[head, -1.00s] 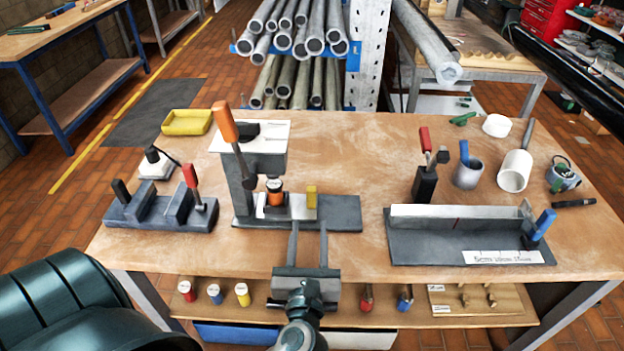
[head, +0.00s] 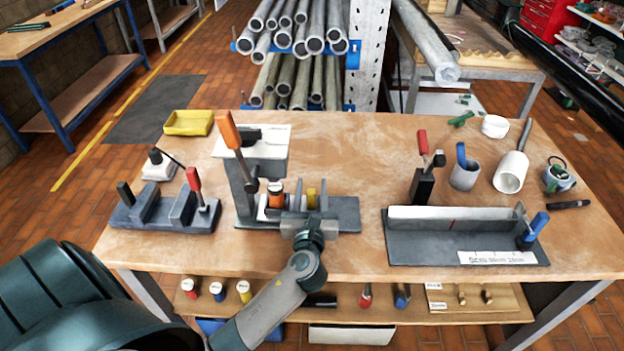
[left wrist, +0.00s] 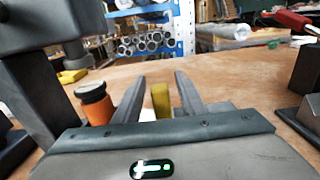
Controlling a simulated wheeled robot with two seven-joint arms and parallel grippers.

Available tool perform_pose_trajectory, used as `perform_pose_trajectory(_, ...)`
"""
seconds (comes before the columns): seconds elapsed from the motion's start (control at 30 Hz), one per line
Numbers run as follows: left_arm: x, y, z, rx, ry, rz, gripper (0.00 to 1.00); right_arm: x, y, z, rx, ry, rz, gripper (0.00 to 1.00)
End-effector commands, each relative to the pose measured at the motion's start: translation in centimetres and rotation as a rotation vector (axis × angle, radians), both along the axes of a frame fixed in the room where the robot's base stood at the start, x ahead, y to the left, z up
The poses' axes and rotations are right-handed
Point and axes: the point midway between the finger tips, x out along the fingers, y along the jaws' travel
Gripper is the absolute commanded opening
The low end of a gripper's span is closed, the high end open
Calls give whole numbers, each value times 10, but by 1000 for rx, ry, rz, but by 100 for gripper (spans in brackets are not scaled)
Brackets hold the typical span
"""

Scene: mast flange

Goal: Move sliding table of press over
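The grey press (head: 262,170) with its orange-tipped lever (head: 229,130) stands at the middle left of the bench. Its pale sliding table (head: 263,211) sits low on the grey base (head: 346,212), mostly hidden by my gripper. An orange cylinder with a dark top (head: 276,194) stands on it and also shows in the left wrist view (left wrist: 96,106). A yellow upright block (head: 311,197) is at the table's right end. My left gripper (head: 310,184) is open, with one finger on each side of the yellow block (left wrist: 160,101). Gaps show beside the block. My right gripper is out of view.
A dark fixture with a red handle (head: 165,213) stands left of the press. A grey angled stop (head: 450,232) with a blue handle lies to the right. A yellow tray (head: 188,123) is at the back left. The base right of the yellow block is clear.

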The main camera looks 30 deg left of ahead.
Motion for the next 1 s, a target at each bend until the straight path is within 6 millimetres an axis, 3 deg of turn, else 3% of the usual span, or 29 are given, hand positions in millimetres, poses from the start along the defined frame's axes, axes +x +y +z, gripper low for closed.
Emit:
perform_pose_trajectory(0.2,17,11,1,1,0,0,38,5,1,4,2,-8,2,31)
perform_pose_trajectory(0.57,20,12,0,0,0,0,38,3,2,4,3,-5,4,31)
perform_pose_trajectory(0.73,20,12,0,1,1,0,2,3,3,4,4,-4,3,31)
perform_pose_trajectory(1.0,24,6,0,-1,0,0,0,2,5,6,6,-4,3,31)
